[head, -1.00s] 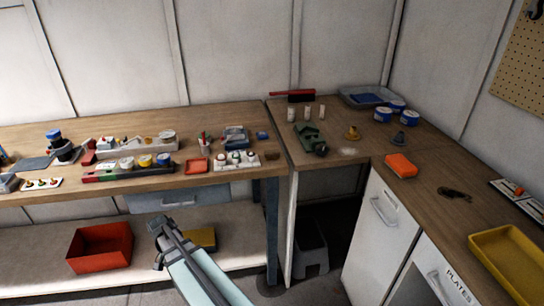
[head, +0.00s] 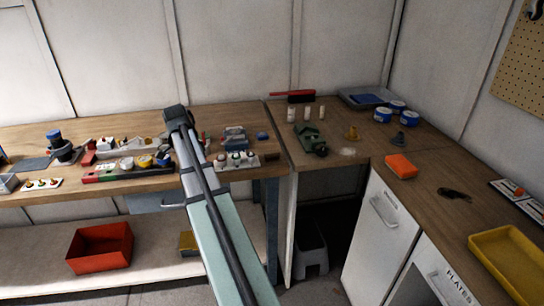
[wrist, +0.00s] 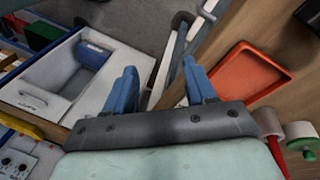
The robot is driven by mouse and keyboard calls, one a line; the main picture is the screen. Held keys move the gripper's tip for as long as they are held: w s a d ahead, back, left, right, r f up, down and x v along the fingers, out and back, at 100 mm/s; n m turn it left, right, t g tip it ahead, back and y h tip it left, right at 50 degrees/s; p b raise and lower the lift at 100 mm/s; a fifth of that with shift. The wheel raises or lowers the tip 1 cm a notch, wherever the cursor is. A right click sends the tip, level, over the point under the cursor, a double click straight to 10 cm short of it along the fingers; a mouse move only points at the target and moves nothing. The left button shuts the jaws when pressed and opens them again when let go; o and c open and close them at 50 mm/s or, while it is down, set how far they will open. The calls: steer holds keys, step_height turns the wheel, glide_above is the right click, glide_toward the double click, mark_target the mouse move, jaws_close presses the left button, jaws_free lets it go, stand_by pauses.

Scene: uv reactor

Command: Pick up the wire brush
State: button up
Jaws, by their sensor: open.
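A brush with a long red handle and a dark bristle block (head: 301,97) lies at the back of the corner counter, close to the wall. It is the only brush I can make out, and I cannot tell whether its bristles are wire. My gripper (head: 176,116) is above the back of the left bench, well to the left of the brush. In the wrist view my gripper (wrist: 160,88) has its two blue fingers spread apart with nothing between them. I cannot make out the brush in the wrist view.
A dark green device (head: 310,139) and several small white bottles stand in front of the brush. Blue-and-white tins (head: 383,115) and a grey tray stand to its right. An orange-red tray (wrist: 228,88) and a pale box (wrist: 28,97) lie below my gripper. My arm crosses the left bench.

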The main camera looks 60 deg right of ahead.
steer(key=s+d+r+m+t, duration=0.1)
steer(key=s+d+r+m, duration=0.15)
steer(key=d, duration=0.45)
steer(key=s+d+r+m, duration=0.1)
steer(key=d+r, duration=0.3)
steer(key=d, duration=0.2)
step_height(320, 180, up, 5)
steer(key=m+t, duration=0.2)
steer(key=m, duration=0.1)
glide_above(272, 151)
steer(key=shift+y, duration=0.3)
step_height(272, 151, down, 14)
steer(key=shift+r, duration=0.15)
steer(key=shift+c, duration=0.4)
steer(key=shift+a, duration=0.1)
jaws_close()
step_height(272, 151, up, 10)
steer(key=shift+r, duration=0.1)
